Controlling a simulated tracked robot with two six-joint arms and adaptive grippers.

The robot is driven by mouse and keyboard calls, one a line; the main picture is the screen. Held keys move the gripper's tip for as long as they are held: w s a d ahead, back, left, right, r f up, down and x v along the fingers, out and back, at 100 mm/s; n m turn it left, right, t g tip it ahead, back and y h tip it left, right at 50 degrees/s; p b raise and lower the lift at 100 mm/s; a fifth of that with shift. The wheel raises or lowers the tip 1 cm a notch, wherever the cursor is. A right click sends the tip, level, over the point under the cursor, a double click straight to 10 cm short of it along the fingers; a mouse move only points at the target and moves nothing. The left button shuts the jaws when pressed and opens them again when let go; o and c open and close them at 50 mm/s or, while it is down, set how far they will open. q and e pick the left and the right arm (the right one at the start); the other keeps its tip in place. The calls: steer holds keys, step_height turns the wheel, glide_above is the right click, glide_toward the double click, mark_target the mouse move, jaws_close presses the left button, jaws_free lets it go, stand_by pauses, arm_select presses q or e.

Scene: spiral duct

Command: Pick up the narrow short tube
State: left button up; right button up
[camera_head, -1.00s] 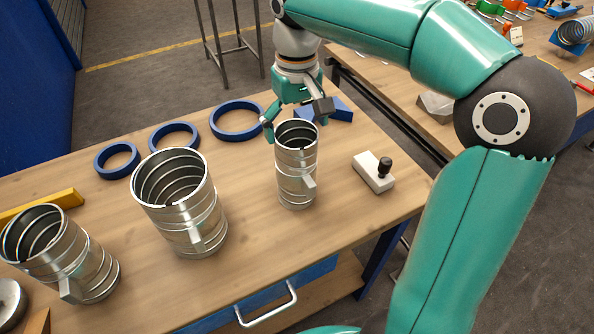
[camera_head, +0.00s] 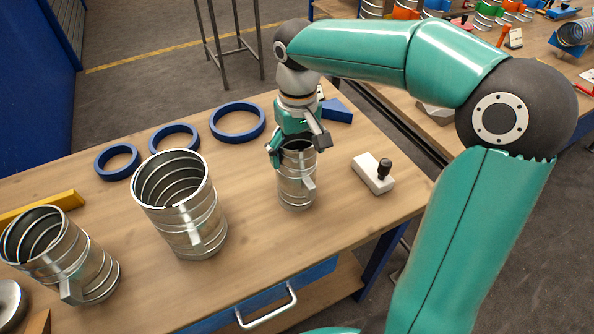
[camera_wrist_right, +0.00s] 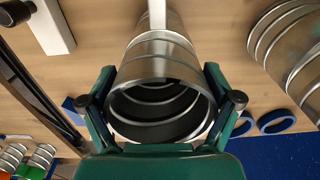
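The narrow short tube (camera_head: 297,184) is a silvery ribbed metal cylinder with a pale tab on its side, upright near the right part of the wooden bench. My right gripper (camera_head: 298,150) is just over its top, with its fingers spread on either side of the rim. In the right wrist view, the tube's open mouth (camera_wrist_right: 160,104) lies between the two fingers of the gripper (camera_wrist_right: 160,94). The fingers look open and very near the tube's wall; whether they touch it I cannot tell. My left gripper is not in view.
A wider tube (camera_head: 183,208) stands left of the narrow one, and another tube (camera_head: 78,262) is farther left. Blue rings (camera_head: 238,122) lie behind. A white block with a black knob (camera_head: 373,175) sits to the right. Bare wood (camera_head: 250,230) separates the tubes.

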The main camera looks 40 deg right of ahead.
steer(key=c, duration=0.9)
steer(key=shift+r, duration=0.1)
